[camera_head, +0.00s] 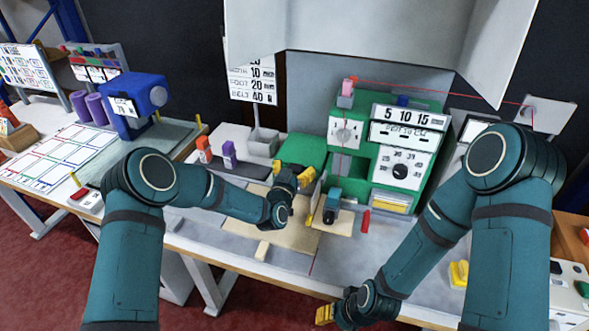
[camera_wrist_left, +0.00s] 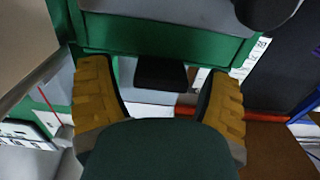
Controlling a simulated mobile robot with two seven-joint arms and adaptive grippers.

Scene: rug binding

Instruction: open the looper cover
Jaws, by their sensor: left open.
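The green binding machine (camera_head: 362,158) stands on the far side of the table, with a dial and number panels on its front. Its low green part (camera_head: 300,150) extends to the left. I cannot tell for sure which part is the looper cover. My left gripper (camera_head: 295,176) is at the front of this low part, its yellow fingers spread. In the left wrist view a small dark block (camera_wrist_left: 161,75) shows beyond the gap between the fingers, under a green edge (camera_wrist_left: 165,58); contact does not show. My right gripper (camera_head: 325,314) is low at the front table edge, its fingers mostly hidden.
A tan board (camera_head: 285,234) lies in front of the machine. A red thread (camera_head: 440,90) runs above it. Orange (camera_head: 203,149) and purple (camera_head: 229,155) bottles stand left of my left gripper. A yellow item (camera_head: 459,273) is at right. The grey tabletop (camera_head: 385,258) has free room near the front.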

